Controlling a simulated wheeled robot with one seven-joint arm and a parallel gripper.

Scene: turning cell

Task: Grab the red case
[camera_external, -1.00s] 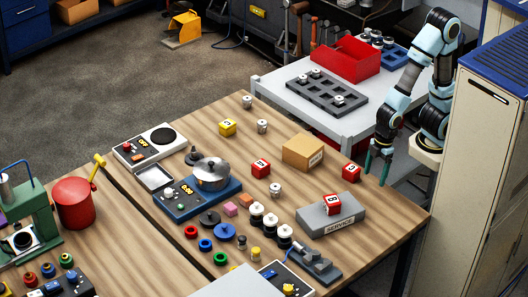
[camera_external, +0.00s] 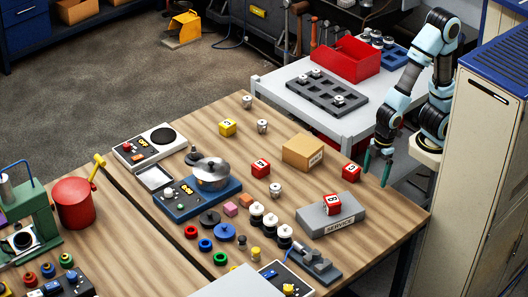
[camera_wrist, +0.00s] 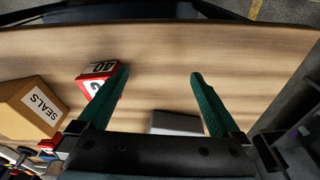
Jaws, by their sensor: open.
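Three small red cases with white labels are on the wooden table in the external view. One red case (camera_external: 351,172) stands near the right edge, another red case (camera_external: 260,168) stands near the middle, and a third red case (camera_external: 332,204) sits on the grey SERVICE block (camera_external: 318,222). My gripper (camera_external: 377,170) is open and empty, just right of the right-edge case and over the table's edge. In the wrist view a red case (camera_wrist: 98,72) lies at my gripper's (camera_wrist: 160,75) left finger, which partly hides it. It is not between the fingers.
A cardboard box (camera_external: 303,152) stands left of the right-edge case; its SEALS label shows in the wrist view (camera_wrist: 30,105). A steel pot (camera_external: 211,174), weights and coloured rings crowd the left and front. A grey cart (camera_external: 288,98) with a red bin (camera_external: 345,60) stands behind.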

